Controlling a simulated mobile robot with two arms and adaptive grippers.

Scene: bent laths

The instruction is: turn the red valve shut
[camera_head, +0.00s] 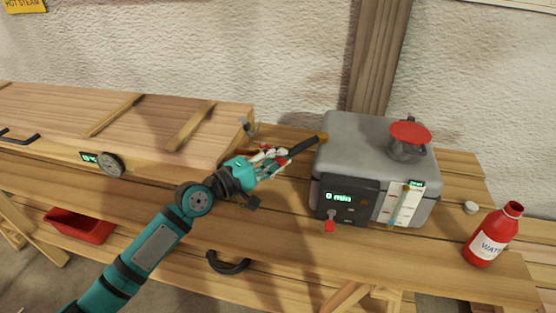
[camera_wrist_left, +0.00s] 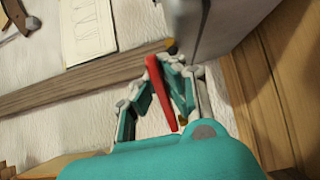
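The red valve's handle (camera_wrist_left: 160,92) is a slim red lever in the left wrist view. It lies between the two fingers of my left gripper (camera_wrist_left: 160,84), which stand apart with gaps beside the lever; I cannot tell whether either touches it. In the head view, my left gripper (camera_head: 278,158) is at the left of the grey steam generator (camera_head: 360,135), by the dark hose (camera_head: 305,146). A bit of red (camera_head: 268,153) shows among the fingers; the valve body is mostly hidden there. My right gripper is not in view.
The long wooden steam box (camera_head: 130,125) with a dial (camera_head: 110,164) is at the left. The generator has a red cap (camera_head: 410,133) and a red-tipped switch (camera_head: 330,225). A red water bottle (camera_head: 493,235) stands at the right. The bench front (camera_head: 290,250) is clear.

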